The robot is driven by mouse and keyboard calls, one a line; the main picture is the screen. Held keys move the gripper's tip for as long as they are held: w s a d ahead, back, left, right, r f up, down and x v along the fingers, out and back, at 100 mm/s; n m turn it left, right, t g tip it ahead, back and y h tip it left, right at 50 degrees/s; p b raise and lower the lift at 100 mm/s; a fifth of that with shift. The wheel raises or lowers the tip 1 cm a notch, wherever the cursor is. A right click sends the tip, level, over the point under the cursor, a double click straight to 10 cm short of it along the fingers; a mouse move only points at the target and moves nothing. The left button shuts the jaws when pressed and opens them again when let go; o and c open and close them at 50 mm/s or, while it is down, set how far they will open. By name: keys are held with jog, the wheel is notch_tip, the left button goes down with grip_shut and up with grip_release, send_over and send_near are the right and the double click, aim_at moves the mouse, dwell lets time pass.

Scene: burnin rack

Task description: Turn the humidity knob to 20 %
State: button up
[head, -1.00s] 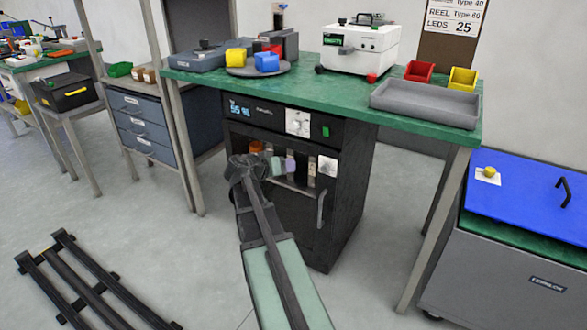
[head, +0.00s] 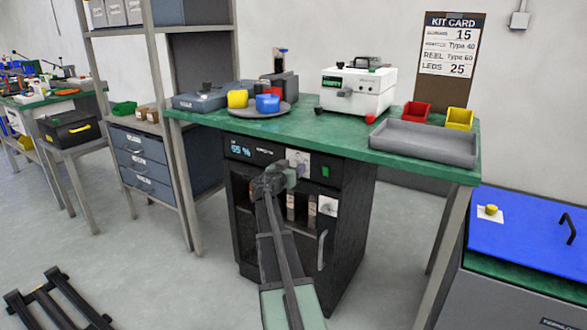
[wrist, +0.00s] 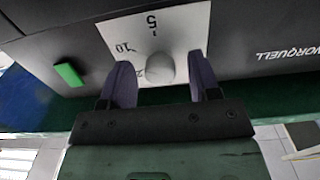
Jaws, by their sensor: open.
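The black cabinet (head: 345,210) under the green bench has a lit display (head: 240,150) with a percent reading, 55 or 65; I cannot tell which. A white dial plate (head: 303,156) sits right of the display, partly behind my gripper (head: 290,168). In the wrist view the plate (wrist: 185,30) appears turned over, with 5 and 10 readable and another number partly hidden. A round pale knob (wrist: 160,69) is at its lower middle. My gripper (wrist: 159,70) is open, with one dark finger on each side of the knob and visible gaps between. No pointer mark is clear.
A green button (wrist: 69,74) is beside the plate. Below the panel are the cabinet's window, a second white dial plate (head: 328,206) and a door handle (head: 322,249). The green bench top (head: 330,135) overhangs above, carrying a white machine (head: 358,92) and a grey tray (head: 425,142).

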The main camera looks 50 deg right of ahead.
jog(key=shift+d, duration=0.25)
jog(key=c, duration=0.9)
jog(key=shift+n, duration=0.4)
jog(key=n, duration=1.1)
jog(key=o, duration=0.9)
